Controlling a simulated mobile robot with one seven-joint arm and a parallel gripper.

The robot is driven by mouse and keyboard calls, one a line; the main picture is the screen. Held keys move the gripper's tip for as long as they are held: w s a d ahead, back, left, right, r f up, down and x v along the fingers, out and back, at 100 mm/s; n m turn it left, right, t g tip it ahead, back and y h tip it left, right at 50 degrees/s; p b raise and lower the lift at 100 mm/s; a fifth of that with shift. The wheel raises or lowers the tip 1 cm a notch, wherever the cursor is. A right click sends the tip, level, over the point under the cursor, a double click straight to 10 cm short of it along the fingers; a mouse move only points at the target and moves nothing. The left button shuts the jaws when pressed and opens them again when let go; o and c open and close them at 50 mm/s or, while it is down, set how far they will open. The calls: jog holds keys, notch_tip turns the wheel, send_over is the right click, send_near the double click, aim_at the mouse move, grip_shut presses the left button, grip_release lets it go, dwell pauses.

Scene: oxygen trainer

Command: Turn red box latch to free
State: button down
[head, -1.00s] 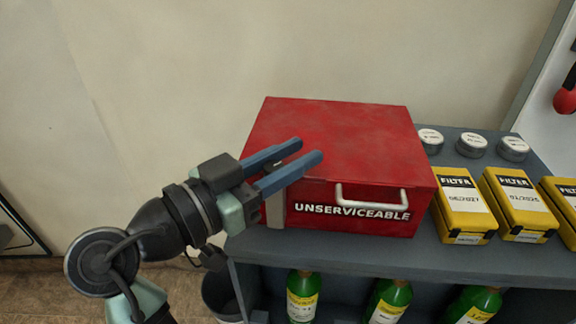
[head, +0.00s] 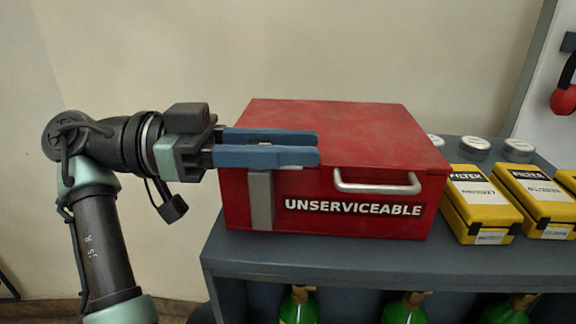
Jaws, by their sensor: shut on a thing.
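The red box (head: 350,125), marked UNSERVICEABLE, stands on the grey shelf with its lid down. A silver handle (head: 377,187) is on its front. The grey latch (head: 261,203) runs upright on the left of the box front, below my fingers. My gripper (head: 312,148) comes in from the left, level, with its blue fingers across the box's upper front edge. The fingers are close together and shut on the latch's upper part, which they mostly hide. The exact contact is hidden.
Yellow filter boxes (head: 480,203) stand right of the red box, with round silver-grey cans (head: 518,148) behind them. Green bottles (head: 405,308) stand below the shelf top (head: 330,262). A red knob-like object (head: 563,101) hangs at the far right. The space left of the box is free apart from my arm.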

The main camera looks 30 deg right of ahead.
jog(key=shift+s+m+g+y+b, duration=0.1)
jog(key=shift+m+g+y+b, duration=0.25)
jog(key=shift+g, duration=0.25)
jog(key=c, duration=0.6)
grip_release()
